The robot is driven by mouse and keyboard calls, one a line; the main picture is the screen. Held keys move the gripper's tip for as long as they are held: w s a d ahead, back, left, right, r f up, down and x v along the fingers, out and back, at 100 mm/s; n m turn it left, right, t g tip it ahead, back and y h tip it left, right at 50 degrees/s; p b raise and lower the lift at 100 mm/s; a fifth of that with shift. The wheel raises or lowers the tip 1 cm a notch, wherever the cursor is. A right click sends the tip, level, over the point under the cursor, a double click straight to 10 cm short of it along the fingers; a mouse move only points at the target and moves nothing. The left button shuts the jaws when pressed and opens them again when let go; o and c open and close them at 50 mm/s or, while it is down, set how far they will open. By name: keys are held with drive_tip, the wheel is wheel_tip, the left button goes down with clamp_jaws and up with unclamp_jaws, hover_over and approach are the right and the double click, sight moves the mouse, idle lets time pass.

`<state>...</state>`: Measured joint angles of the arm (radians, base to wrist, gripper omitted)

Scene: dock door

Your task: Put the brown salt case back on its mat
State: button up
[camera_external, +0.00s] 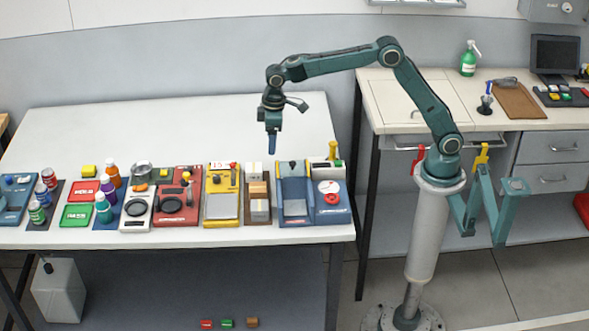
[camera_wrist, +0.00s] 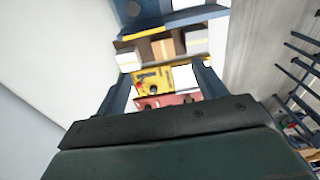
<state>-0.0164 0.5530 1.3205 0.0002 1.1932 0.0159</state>
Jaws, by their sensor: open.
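My gripper (camera_external: 272,146) hangs pointing down, in the air above and behind the blue machine on the bench. In the wrist view my gripper (camera_wrist: 162,72) has its two fingers apart with nothing held between them. A tan-brown box (camera_external: 257,189) and white boxes (camera_external: 260,211) are grouped on a dark brown mat (camera_external: 257,222), left of the blue machine. Brown and white boxes (camera_wrist: 165,47) also show beyond the fingers in the wrist view. I cannot tell which brown item is the salt case.
The blue machine (camera_external: 294,208) stands right of the mat, and a yellow scale-like device (camera_external: 222,206) stands left. A red device (camera_external: 178,200), bottles (camera_external: 112,174) and flat red and green cases (camera_external: 76,215) crowd the front edge. The bench's back half (camera_external: 170,125) is clear.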

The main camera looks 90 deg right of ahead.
drive_tip(key=s+r+t, duration=0.1)
drive_tip(key=s+r, duration=0.4)
drive_tip(key=s, duration=0.4)
drive_tip(key=s+r+t, duration=0.1)
drive_tip(key=s+r, duration=0.4)
drive_tip(key=s, duration=0.4)
drive_tip(key=s+f+t, duration=0.1)
drive_tip(key=s+f, duration=0.1)
drive_tip(key=s, duration=0.7)
drive_tip(key=s+f+t, duration=0.1)
drive_tip(key=s+f, duration=0.1)
drive_tip(key=s, duration=0.7)
drive_tip(key=shift+d+f+t, duration=0.35)
drive_tip(key=shift+d+t, duration=0.05)
drive_tip(key=shift+d, duration=0.05)
